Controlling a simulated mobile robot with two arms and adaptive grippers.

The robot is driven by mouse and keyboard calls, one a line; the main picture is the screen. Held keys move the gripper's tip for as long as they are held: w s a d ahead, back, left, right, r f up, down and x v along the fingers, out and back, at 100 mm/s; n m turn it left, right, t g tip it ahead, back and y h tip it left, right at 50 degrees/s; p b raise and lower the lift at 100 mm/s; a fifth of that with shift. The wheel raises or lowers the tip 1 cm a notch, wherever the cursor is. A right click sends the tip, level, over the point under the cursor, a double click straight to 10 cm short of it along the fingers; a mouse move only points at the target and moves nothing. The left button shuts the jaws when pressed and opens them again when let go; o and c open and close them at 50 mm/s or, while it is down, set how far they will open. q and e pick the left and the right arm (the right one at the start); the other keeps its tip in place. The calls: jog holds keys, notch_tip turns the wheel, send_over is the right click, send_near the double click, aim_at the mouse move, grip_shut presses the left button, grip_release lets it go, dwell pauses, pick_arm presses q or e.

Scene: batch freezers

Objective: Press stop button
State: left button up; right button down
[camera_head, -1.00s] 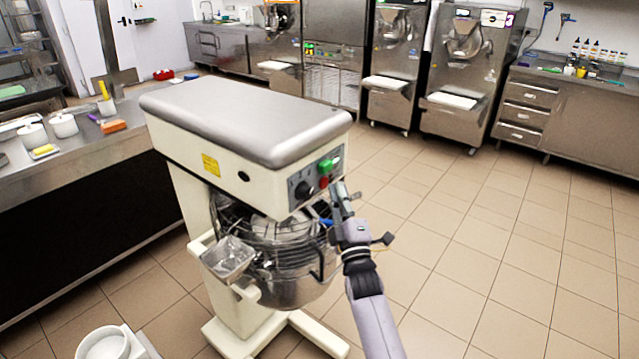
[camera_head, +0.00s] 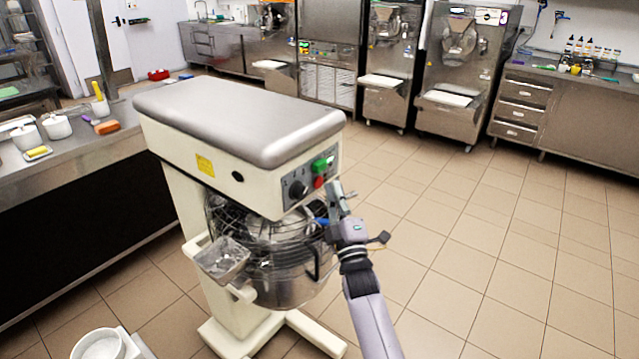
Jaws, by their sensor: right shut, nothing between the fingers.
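The stop button is the red one (camera_head: 319,182) on the front control panel of the cream planetary mixer (camera_head: 240,120). A green button (camera_head: 319,165) sits just above it and a dark knob (camera_head: 297,189) to its left. My right gripper (camera_head: 336,188) is shut and empty, its fingers pointing up just right of the red button. I cannot tell whether the fingertips touch the panel. The mixer's steel bowl (camera_head: 285,285) and wire guard are below, partly behind my right gripper. My left gripper is not in view.
A steel counter (camera_head: 75,158) with white pots and an orange sponge stands at the left. Batch freezers (camera_head: 455,75) line the back wall, and a drawer cabinet (camera_head: 570,115) stands at the right. The tiled floor right of the mixer is clear.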

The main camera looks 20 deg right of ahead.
jog(key=shift+w, duration=0.1)
jog(key=shift+w+a+b, duration=0.3)
jog(key=shift+b, duration=0.05)
jog(key=shift+w+a+b, duration=0.25)
jog(key=shift+w+b, duration=0.1)
jog(key=shift+b, duration=0.05)
dwell(0.8)
jog(key=shift+s+d, duration=0.1)
jog(key=shift+s, duration=0.05)
jog(key=shift+s+d+p, duration=0.1)
jog(key=shift+p, duration=0.2)
jog(key=shift+s+d+p, duration=0.3)
jog(key=shift+s, duration=0.2)
